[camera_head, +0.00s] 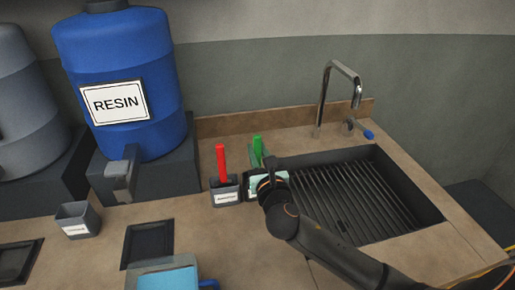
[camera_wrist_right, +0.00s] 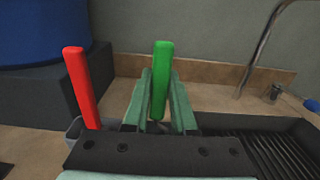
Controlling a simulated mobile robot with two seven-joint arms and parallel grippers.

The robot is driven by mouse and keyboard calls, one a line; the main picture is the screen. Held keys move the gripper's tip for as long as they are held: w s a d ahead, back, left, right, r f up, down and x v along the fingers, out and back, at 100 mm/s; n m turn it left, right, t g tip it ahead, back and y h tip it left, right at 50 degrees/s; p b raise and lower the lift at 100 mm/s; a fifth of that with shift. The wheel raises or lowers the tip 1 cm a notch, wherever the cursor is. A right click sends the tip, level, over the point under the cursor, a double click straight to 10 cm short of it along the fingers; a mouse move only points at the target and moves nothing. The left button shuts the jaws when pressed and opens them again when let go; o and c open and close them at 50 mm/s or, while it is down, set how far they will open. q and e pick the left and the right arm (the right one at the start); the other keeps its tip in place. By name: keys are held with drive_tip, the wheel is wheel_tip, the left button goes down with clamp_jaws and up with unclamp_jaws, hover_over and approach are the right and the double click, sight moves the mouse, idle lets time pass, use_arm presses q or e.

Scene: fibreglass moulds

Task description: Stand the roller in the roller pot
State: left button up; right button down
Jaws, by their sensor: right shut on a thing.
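My right gripper (camera_head: 259,168) is near the left end of the sink. In the wrist view its two pale green fingers (camera_wrist_right: 160,95) are shut on an upright green handle (camera_wrist_right: 162,70), which also shows in the head view (camera_head: 257,145). The lower end of this tool is hidden by the gripper. A red handle (camera_head: 221,163) stands upright in a small grey labelled pot (camera_head: 227,197) just left of the gripper. Another small grey labelled pot (camera_head: 78,222) stands at the left and looks empty. The labels are too small to read. My left gripper is not in view.
A blue resin drum (camera_head: 150,50) stands on a dark block at the back. A ribbed dark sink (camera_head: 400,180) with a tap (camera_head: 322,100) is at the right. A dark square tray (camera_head: 148,243) and a light blue container (camera_head: 165,279) are in front.

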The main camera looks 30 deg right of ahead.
drive_tip(key=shift+f, duration=0.25)
drive_tip(key=c, duration=0.7)
unclamp_jaws()
drive_tip(key=shift+o, duration=0.2)
drive_tip(key=v, duration=1.2)
drive_tip(key=shift+s+b, duration=0.3)
drive_tip(key=shift+b, duration=0.15)
drive_tip(key=shift+a, duration=0.1)
